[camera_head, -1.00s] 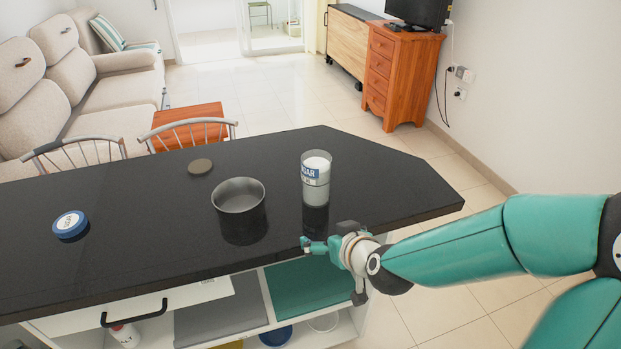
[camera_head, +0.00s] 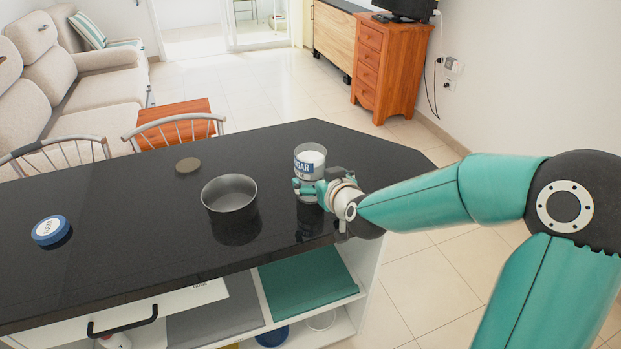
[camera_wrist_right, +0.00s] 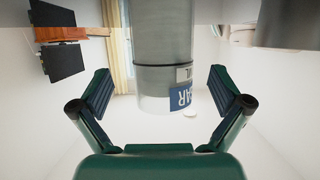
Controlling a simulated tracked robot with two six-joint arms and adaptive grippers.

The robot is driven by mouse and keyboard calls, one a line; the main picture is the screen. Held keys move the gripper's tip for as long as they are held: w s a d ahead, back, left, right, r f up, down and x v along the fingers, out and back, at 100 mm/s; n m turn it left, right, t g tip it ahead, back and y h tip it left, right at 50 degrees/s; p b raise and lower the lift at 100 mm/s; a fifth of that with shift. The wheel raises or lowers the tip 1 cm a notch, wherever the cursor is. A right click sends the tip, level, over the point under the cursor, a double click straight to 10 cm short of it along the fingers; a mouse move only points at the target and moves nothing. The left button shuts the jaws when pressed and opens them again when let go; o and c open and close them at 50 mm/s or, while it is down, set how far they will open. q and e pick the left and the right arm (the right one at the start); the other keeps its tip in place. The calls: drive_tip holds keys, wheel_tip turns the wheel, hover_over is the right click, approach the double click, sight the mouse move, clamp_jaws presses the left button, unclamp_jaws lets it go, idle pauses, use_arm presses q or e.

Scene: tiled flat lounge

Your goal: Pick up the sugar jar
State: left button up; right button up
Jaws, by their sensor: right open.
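The sugar jar (camera_head: 310,158) is a clear glass jar with white contents and a blue label, upright on the black counter (camera_head: 130,225). My right gripper (camera_head: 318,190) is at the jar's near side in the head view and hides its lower part. In the right wrist view the jar (camera_wrist_right: 162,45) appears upside down, between and beyond the two open fingers of the gripper (camera_wrist_right: 163,92). Gaps show on both sides of the jar, so the fingers do not touch it. My left gripper is not in view.
A dark metal pot (camera_head: 229,195) stands just left of the jar. A round brown lid (camera_head: 188,165) lies farther back, and a blue-rimmed lid (camera_head: 51,230) lies at the left. The counter's right edge is close to my right arm.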

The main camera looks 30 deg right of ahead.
drive_tip(key=shift+p+x, duration=0.35)
drive_tip(key=shift+x, duration=2.45)
drive_tip(key=shift+a, duration=0.15)
drive_tip(key=c, duration=1.5)
drive_tip(key=shift+r, duration=0.15)
drive_tip(key=shift+r+p, duration=0.45)
drive_tip(key=shift+r, duration=1.45)
wheel_tip(320, 180, up, 15)
drive_tip(key=p, duration=0.8)
hover_over(306, 157)
drive_tip(key=s, duration=0.3)
drive_tip(key=shift+a+r, duration=0.25)
drive_tip(key=shift+a, duration=0.15)
drive_tip(key=shift+r, duration=0.1)
